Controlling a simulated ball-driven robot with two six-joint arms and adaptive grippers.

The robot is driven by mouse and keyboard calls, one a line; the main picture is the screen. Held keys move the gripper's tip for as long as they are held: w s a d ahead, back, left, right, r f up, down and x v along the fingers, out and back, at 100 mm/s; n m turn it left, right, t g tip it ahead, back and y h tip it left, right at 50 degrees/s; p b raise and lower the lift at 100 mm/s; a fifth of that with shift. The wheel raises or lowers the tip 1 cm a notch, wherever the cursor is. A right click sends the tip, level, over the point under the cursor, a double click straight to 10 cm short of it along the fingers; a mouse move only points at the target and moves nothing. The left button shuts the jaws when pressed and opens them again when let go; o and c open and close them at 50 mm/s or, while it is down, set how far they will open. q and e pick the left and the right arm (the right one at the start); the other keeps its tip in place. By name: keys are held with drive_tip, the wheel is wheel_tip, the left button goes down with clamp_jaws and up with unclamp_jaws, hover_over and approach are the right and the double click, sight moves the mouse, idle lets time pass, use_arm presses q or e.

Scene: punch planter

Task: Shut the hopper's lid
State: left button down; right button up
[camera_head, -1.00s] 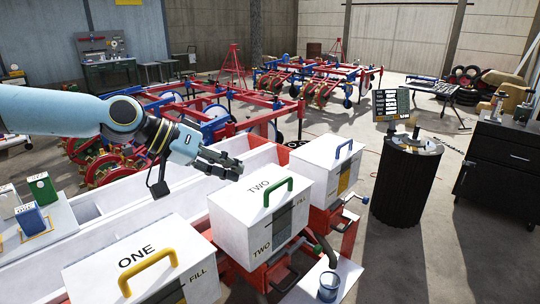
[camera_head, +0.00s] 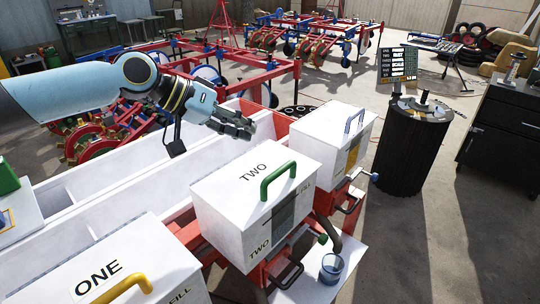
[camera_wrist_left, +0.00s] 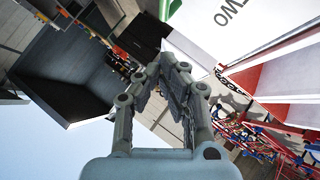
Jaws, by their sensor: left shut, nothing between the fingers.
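Three white hoppers stand in a row in the head view. Hopper ONE (camera_head: 123,262) has a yellow handle (camera_head: 122,288), hopper TWO (camera_head: 228,183) a green handle (camera_head: 278,178), and the far hopper (camera_head: 318,140) a blue handle (camera_head: 354,121). The white tops of all three look down flat. My left gripper (camera_head: 248,129) is shut and empty, beyond the back edge of hopper TWO and apart from the green handle in the picture. In the left wrist view, its fingers (camera_wrist_left: 176,62) show below the white top marked TWO (camera_wrist_left: 232,14). My right gripper is not in view.
A long open white trough (camera_head: 110,190) runs behind the hoppers. A blue cup (camera_head: 331,268) stands on a white board at the front. A black drum (camera_head: 410,150) with a sign board (camera_head: 397,66) stands right, near a dark cabinet (camera_head: 505,140). Bare floor lies between.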

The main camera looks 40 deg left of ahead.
sight(284, 166)
use_arm(q)
drive_tip(key=w+d+f, duration=0.1)
drive_tip(key=w+d+f+p, duration=0.1)
drive_tip(key=f, duration=0.1)
drive_tip(key=d+f, duration=0.2)
drive_tip(key=shift+w+d+f, duration=0.1)
drive_tip(key=shift+w, duration=0.3)
drive_tip(key=shift+s+d+f, duration=0.1)
drive_tip(key=shift+d+f, duration=0.15)
drive_tip(key=shift+f, duration=0.15)
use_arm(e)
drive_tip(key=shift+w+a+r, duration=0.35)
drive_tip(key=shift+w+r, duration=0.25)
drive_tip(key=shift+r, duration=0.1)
use_arm(q)
drive_tip(key=shift+s+d+f+b, duration=0.1)
drive_tip(key=shift+d+f+b, duration=0.1)
drive_tip(key=shift+f+b, duration=0.45)
drive_tip(key=shift+s+d+f, duration=0.1)
drive_tip(key=shift+d, duration=0.05)
drive_tip(key=shift+f+p, duration=0.2)
drive_tip(key=shift+p, duration=0.1)
drive_tip(key=v, duration=1.2)
drive_tip(key=shift+w+a+r, duration=0.25)
drive_tip(key=shift+r, duration=0.05)
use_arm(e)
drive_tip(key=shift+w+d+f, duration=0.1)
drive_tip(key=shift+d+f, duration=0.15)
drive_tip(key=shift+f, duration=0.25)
